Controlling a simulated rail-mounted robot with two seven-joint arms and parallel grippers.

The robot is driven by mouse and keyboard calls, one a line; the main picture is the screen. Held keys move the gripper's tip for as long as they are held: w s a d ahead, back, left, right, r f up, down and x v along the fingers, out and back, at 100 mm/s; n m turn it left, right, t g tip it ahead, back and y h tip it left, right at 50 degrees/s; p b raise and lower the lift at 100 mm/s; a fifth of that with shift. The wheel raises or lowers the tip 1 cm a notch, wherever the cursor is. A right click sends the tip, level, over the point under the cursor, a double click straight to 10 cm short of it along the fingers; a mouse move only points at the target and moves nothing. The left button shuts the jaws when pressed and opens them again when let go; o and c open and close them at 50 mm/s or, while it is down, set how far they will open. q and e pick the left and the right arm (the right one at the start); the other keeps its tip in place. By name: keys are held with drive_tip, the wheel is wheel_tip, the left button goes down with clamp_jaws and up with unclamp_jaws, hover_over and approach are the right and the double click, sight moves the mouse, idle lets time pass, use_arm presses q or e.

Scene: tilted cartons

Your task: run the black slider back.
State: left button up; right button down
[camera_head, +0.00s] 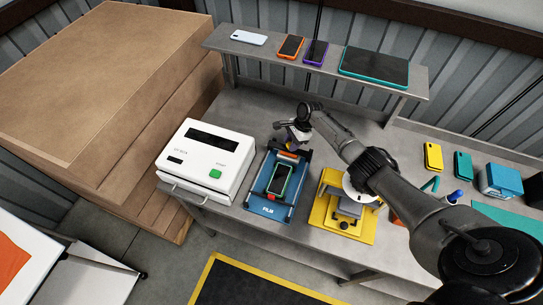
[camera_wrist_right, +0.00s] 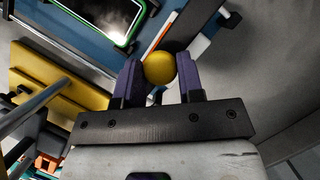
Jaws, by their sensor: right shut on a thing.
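The blue film press (camera_head: 264,209) stands on the grey bench, with a phone in a green case (camera_head: 280,179) lying on its bed. The black slider (camera_head: 301,155) lies across the back end of the press, beyond the phone, partly hidden by my right gripper (camera_head: 291,141). In the right wrist view, the purple fingers of my right gripper (camera_wrist_right: 160,79) are shut on a round yellow knob (camera_wrist_right: 160,66). Dark slider parts (camera_wrist_right: 187,23) show just beyond the knob. The green-cased phone (camera_wrist_right: 108,20) is at the top left there. My left gripper is not in view.
A white machine (camera_head: 207,160) stands left of the press and a yellow fixture (camera_head: 328,224) right of it, both close. A raised shelf (camera_head: 270,51) with phones and a tablet runs behind. My right arm reaches over the bench from the right.

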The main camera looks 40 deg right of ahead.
drive_tip(key=shift+w+d, duration=0.1)
drive_tip(key=shift+d, duration=0.3)
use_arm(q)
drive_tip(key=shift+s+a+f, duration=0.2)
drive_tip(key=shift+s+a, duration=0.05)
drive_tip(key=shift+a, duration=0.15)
use_arm(e)
drive_tip(key=shift+d+f, duration=0.1)
drive_tip(key=c, duration=1.1)
unclamp_jaws()
drive_tip(key=shift+o, duration=0.6)
drive_tip(key=shift+w+d, duration=0.15)
drive_tip(key=shift+o, duration=1.1)
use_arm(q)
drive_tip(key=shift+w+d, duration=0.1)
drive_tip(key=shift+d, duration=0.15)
